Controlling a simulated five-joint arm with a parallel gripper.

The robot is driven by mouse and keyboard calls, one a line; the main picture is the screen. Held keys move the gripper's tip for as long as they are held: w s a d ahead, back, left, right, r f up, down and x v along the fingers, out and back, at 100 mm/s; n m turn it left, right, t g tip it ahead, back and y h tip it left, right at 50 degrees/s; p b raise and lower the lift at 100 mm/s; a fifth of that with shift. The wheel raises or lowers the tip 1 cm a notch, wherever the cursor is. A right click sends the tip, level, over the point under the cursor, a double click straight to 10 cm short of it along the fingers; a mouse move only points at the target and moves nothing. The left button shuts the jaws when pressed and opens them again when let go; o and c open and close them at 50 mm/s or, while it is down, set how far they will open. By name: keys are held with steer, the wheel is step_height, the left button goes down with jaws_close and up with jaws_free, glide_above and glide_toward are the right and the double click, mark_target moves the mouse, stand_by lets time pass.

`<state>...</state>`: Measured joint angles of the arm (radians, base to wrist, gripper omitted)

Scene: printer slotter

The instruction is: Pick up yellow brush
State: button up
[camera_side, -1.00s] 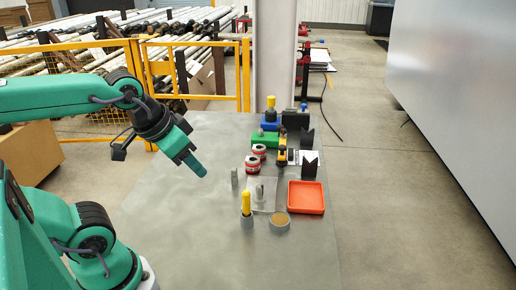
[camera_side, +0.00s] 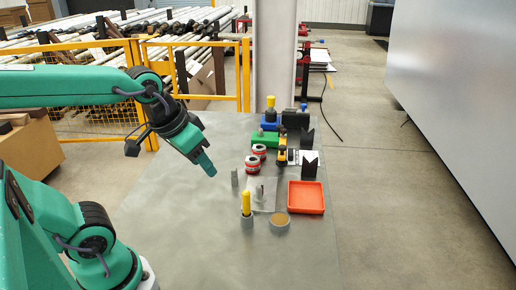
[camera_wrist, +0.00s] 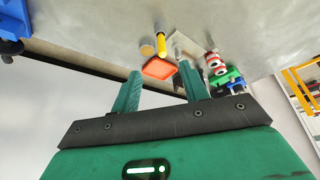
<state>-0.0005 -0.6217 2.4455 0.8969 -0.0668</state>
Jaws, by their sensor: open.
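The yellow brush (camera_side: 246,203) stands upright in a small grey holder (camera_side: 247,222) near the front of the table. In the wrist view the brush (camera_wrist: 161,46) shows beyond and between my fingers, small and apart from them. My gripper (camera_side: 208,170) hangs in the air above the table, up and to the left of the brush. In the wrist view my gripper (camera_wrist: 163,88) has its two green fingers spread wide with nothing between them.
A round container (camera_side: 279,223) stands just right of the brush holder. An orange tray (camera_side: 306,197) lies behind it. A metal plate with a post (camera_side: 262,194), red-and-white cans (camera_side: 253,165) and a black V-shaped block (camera_side: 310,166) stand farther back. The table's left side is clear.

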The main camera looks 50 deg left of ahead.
mark_target(245, 192)
steer(key=w+f+n+g, duration=0.1)
steer(key=w+f, duration=0.2)
steer(key=w+f+n+g, duration=0.2)
steer(key=w+f, duration=0.2)
steer(key=w+f+n+g, duration=0.1)
steer(key=w+f, duration=0.3)
steer(key=shift+a+f+g, duration=0.1)
steer(key=shift+f+g, duration=0.05)
steer(key=shift+g, duration=0.15)
steer(key=shift+w+f+n, duration=0.15)
steer(key=shift+f+n, duration=0.05)
steer(key=shift+n, duration=0.1)
steer(key=shift+f, duration=0.1)
steer(key=shift+f, duration=1.2)
steer(key=shift+f, duration=0.1)
steer(key=shift+w+f, duration=0.1)
steer(key=shift+f, duration=2.4)
jaws_close()
